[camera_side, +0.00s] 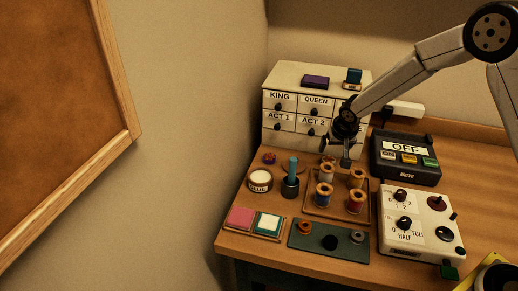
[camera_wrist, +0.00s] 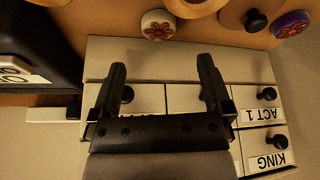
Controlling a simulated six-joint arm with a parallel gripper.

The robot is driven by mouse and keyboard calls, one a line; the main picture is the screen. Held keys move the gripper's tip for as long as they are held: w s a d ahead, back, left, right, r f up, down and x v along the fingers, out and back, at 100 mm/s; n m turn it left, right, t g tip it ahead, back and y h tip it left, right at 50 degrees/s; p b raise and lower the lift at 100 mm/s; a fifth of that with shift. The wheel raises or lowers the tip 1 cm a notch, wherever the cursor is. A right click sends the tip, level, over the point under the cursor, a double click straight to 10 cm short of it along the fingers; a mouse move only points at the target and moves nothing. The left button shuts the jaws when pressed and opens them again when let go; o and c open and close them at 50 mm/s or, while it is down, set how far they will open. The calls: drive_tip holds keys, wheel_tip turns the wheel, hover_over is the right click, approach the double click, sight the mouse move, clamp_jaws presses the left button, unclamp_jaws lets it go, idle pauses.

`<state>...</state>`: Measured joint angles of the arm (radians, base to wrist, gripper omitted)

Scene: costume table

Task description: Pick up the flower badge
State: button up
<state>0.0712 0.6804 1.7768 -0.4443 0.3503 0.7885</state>
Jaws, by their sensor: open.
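Two round badges with flower designs show in the wrist view. The purple one also appears in the side view (camera_side: 269,158), on the table's back left in front of the drawers. The cream one is mostly hidden near my gripper in the side view. My gripper (camera_side: 336,153) is open and empty, in front of the drawer cabinet. In the wrist view the fingertips (camera_wrist: 162,65) are apart, with the cream badge beyond them and the purple badge to the right.
The drawer cabinet (camera_side: 285,128) stands behind my gripper. A tray (camera_side: 313,211) with several thread spools lies in front. A control box (camera_side: 405,165) is at right.

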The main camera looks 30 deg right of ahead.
sight(329, 161)
drive_tip(key=shift+x, duration=1.1)
drive_tip(key=shift+f, duration=0.1)
drive_tip(key=shift+x, duration=2.55)
drive_tip(key=shift+d, duration=0.1)
drive_tip(key=shift+s, duration=0.1)
drive_tip(key=c, duration=1.2)
drive_tip(key=shift+c, duration=0.2)
